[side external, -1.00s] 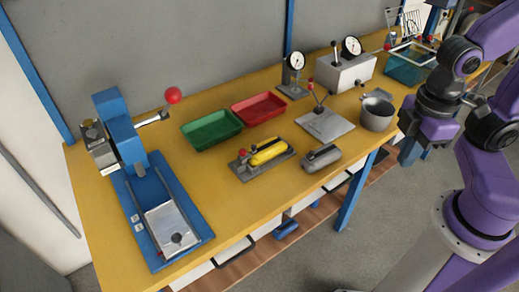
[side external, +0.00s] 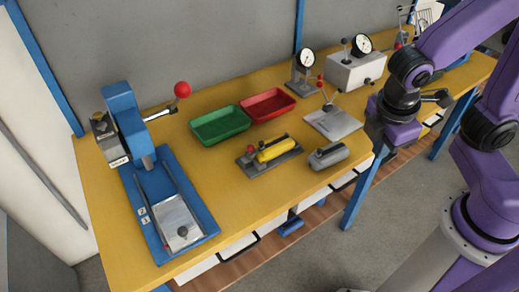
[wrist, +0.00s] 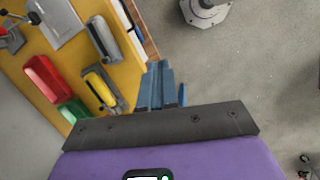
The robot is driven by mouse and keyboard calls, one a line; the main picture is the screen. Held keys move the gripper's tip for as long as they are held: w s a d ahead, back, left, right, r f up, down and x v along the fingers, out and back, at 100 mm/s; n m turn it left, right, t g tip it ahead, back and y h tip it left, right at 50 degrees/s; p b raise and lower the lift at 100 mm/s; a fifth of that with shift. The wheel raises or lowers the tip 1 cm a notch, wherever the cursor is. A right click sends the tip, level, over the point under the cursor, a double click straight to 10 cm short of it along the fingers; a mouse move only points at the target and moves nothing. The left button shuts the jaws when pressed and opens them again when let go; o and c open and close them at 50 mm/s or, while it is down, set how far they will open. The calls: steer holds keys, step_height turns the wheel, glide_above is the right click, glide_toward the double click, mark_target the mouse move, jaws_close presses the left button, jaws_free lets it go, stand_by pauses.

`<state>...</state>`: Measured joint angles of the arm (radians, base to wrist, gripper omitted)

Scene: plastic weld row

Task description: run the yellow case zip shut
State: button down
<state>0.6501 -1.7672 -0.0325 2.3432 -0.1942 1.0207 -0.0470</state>
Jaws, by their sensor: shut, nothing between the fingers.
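The yellow case (side external: 276,150) lies on a dark grey fixture (side external: 258,168) near the middle of the bench. A dark strip runs along its top, and a small red knob (side external: 251,150) is at the fixture's left end. The zip and its slider are too small to make out. The yellow case also shows in the wrist view (wrist: 102,88), left of the fingers. My gripper (side external: 379,150) is at the bench's front edge, right of the case and apart from it. In the wrist view its blue-grey fingers (wrist: 158,70) are together and empty.
A grey rounded block (side external: 328,155) lies between the case and my gripper. Green (side external: 221,124) and red (side external: 267,105) trays sit behind the case. A plate with a lever (side external: 332,122) is behind the block. A blue press (side external: 165,205) stands left, with clear bench (side external: 225,185) between.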

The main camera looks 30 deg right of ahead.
mark_target(287, 146)
steer(key=w+a+f+n+t+h, duration=0.4)
steer(key=w+a+f+n+t, duration=0.15)
steer(key=w+a+f, duration=0.35)
steer(key=w+a+f+n+t+h, duration=0.55)
steer(key=w+a+n, duration=0.2)
steer(key=a, duration=0.45)
steer(key=shift+m+y, duration=0.3)
steer(key=shift+y, duration=0.05)
steer(key=x, duration=1)
steer(key=f+x, duration=0.1)
steer(key=x, duration=0.3)
steer(key=shift+w+d+f, duration=0.2)
steer(key=shift+d, duration=0.05)
steer(key=d, duration=1)
steer(key=v, duration=1.4)
steer(key=shift+a+r, duration=0.15)
steer(key=shift+r, duration=0.1)
steer(key=shift+w, duration=0.1)
